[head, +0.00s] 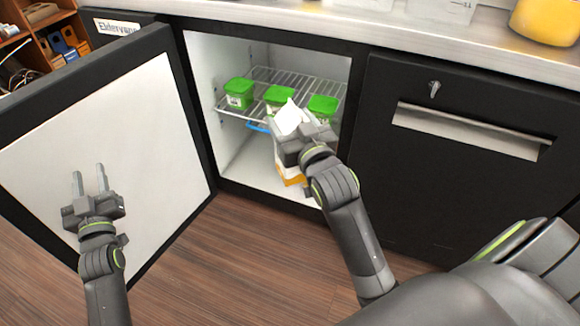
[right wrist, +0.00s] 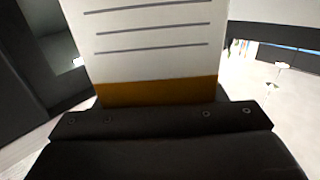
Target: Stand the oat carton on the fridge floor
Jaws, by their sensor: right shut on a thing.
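The oat carton (head: 288,119), white with an orange band near its bottom, is at the opening of the fridge, partly hidden behind my right gripper (head: 302,134). The right gripper is shut on it. The right wrist view shows the carton (right wrist: 152,45) close up, with grey lines and the orange band by the gripper. The white fridge floor (head: 247,172) shows below and left of the carton. I cannot tell whether the carton's bottom touches it. My left gripper (head: 89,180) is open and empty in front of the open fridge door (head: 140,130).
A wire shelf (head: 262,92) above the floor holds green-lidded tubs (head: 239,92). A blue thing (head: 258,127) shows below the shelf, mostly hidden. A black drawer front (head: 450,150) stands right of the opening. The floor's left part looks clear.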

